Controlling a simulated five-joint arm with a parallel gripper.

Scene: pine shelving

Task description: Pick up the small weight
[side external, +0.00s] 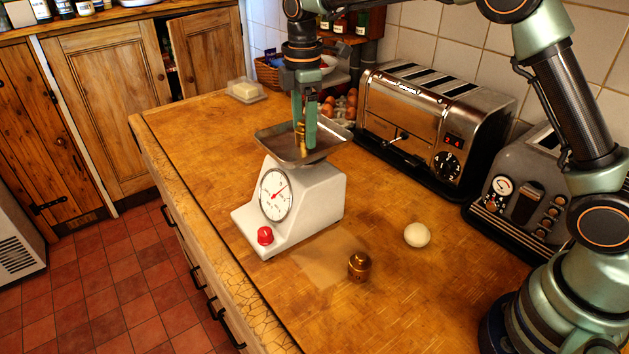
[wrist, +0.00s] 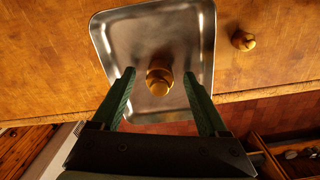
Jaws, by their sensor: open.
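A brass weight (wrist: 159,77) stands in the metal pan (wrist: 205,30) of the white kitchen scale (side external: 325,200). My gripper (wrist: 158,73) is open over the pan, pointing down, with its green fingers on either side of this weight. In the wrist view there is a gap between the weight and each finger. In the side view the fingers partly hide the weight (side external: 301,140). A second brass weight (side external: 359,266), squat with a knob, stands on the wooden counter in front of the scale. It also shows in the wrist view (wrist: 243,40). I cannot surely tell which is smaller.
A white egg (side external: 417,235) lies on the counter right of the scale. A chrome toaster (side external: 425,125) and a grey appliance (side external: 525,190) stand along the tiled wall. Brown eggs (side external: 340,106) and a butter dish (side external: 246,91) are behind. The counter's front edge is at the left.

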